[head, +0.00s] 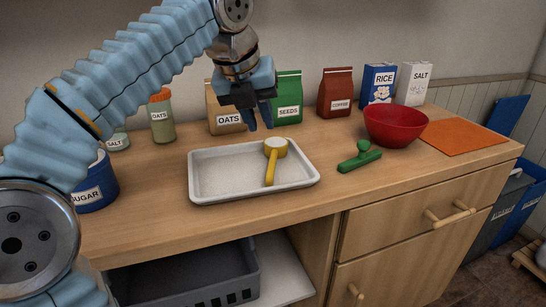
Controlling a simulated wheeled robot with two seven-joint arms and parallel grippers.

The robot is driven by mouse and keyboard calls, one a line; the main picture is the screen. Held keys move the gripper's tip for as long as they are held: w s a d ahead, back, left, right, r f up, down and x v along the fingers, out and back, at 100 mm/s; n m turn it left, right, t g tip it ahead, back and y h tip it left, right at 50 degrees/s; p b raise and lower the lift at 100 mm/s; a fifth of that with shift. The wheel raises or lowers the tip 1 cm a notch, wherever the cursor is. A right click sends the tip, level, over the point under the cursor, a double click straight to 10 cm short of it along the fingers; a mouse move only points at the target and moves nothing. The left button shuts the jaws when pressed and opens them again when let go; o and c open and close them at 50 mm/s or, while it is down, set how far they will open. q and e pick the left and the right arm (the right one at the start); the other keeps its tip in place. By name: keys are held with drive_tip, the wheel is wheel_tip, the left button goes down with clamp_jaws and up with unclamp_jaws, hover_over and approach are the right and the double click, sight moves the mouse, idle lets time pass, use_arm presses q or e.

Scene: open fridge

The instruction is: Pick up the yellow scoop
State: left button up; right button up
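The yellow scoop (271,166) lies in the white tray (205,193) on the wooden counter. Its round bowl rests at the tray's back right part and its handle points toward the front. My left gripper (260,124) hangs above and behind the scoop, fingers pointing down, apart from it. A gap shows between its two fingers and nothing is seen in them. My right gripper is not in view.
A green scoop (359,158) lies right of the tray, before a red bowl (395,125) and an orange mat (462,137). Bags of oats (224,122), seeds (288,99) and coffee (336,93) stand behind. A blue sugar container (94,190) stands left.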

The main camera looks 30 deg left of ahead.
use_arm(q)
hover_over(272, 156)
drive_tip(key=s, duration=0.2)
wheel_tip(272, 156, down, 5)
drive_tip(key=shift+a+r+b, duration=0.1)
drive_tip(key=shift+b, duration=0.3)
drive_tip(key=x, duration=0.5)
drive_tip(key=shift+s+b, duration=0.2)
drive_tip(key=shift+b, duration=0.15)
clamp_jaws()
